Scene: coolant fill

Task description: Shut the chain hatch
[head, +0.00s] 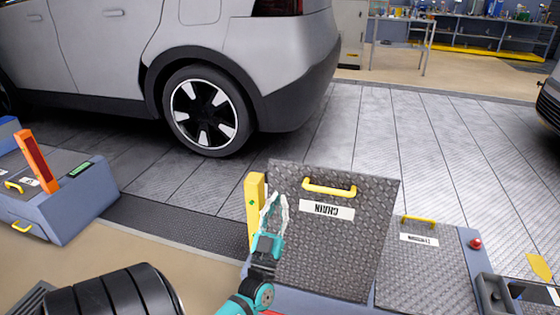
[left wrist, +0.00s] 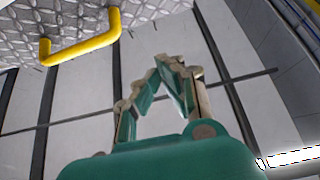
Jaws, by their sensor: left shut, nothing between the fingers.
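The chain hatch (head: 335,240) is a diamond-plate metal lid standing raised in the head view. It has a yellow handle (head: 330,188) near its top edge and a CHAIN label that reads upside down. My left gripper (head: 273,200) is at the hatch's left edge, in front of a yellow post (head: 254,210). It is shut and empty. In the left wrist view the gripper (left wrist: 168,62) points past the hatch's yellow handle (left wrist: 85,45), which is to the upper left and apart from the fingers. My right gripper is not in view.
A second plate lid (head: 425,270) with a yellow handle lies closed on the right, beside a red button (head: 476,243). A blue-grey unit (head: 75,200) stands at left, a stack of tyres (head: 110,295) lower left. A silver car (head: 200,60) stands behind.

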